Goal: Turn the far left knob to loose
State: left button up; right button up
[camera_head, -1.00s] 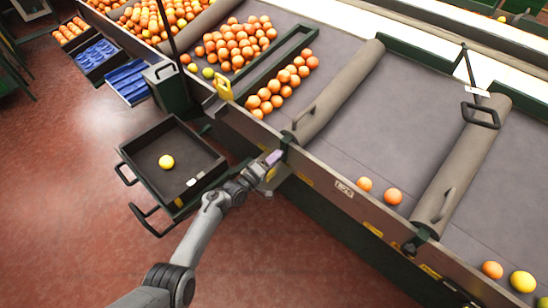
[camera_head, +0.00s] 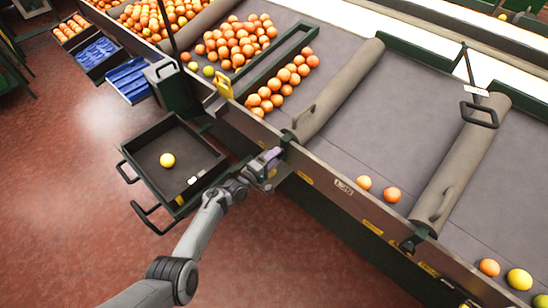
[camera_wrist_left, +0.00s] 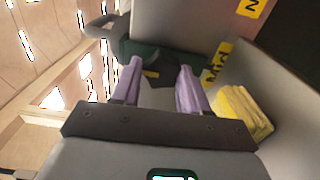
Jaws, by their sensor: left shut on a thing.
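My left gripper (camera_head: 270,157) is at the near side wall of the grey conveyor, by the end of the left-hand roller. In the left wrist view, its two pale purple fingers (camera_wrist_left: 157,88) are on either side of a dark faceted knob (camera_wrist_left: 160,70) and shut on it. The knob sits just below a dark green bracket, beside a yellow label reading "Mid" (camera_wrist_left: 216,63). In the head view the gripper hides this knob. Another dark knob (camera_head: 408,245) shows further right, below the second roller. My right gripper is in neither view.
A black tray (camera_head: 133,160) with one yellow fruit (camera_head: 167,160) stands left of my arm. The left roller (camera_head: 340,90) and right roller (camera_head: 460,165) cross the belt. Several oranges (camera_head: 235,40) lie at the far left.

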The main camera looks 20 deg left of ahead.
pick_arm(q)
jog(key=o, duration=1.1)
jog(key=shift+c, duration=0.2)
jog(key=shift+s+a+p, duration=0.2)
jog(key=shift+s+p, duration=0.15)
jog(key=shift+s, duration=0.1)
jog(key=p+v, duration=0.3)
jog(key=v, duration=0.7)
jog(key=shift+d+f, duration=0.1)
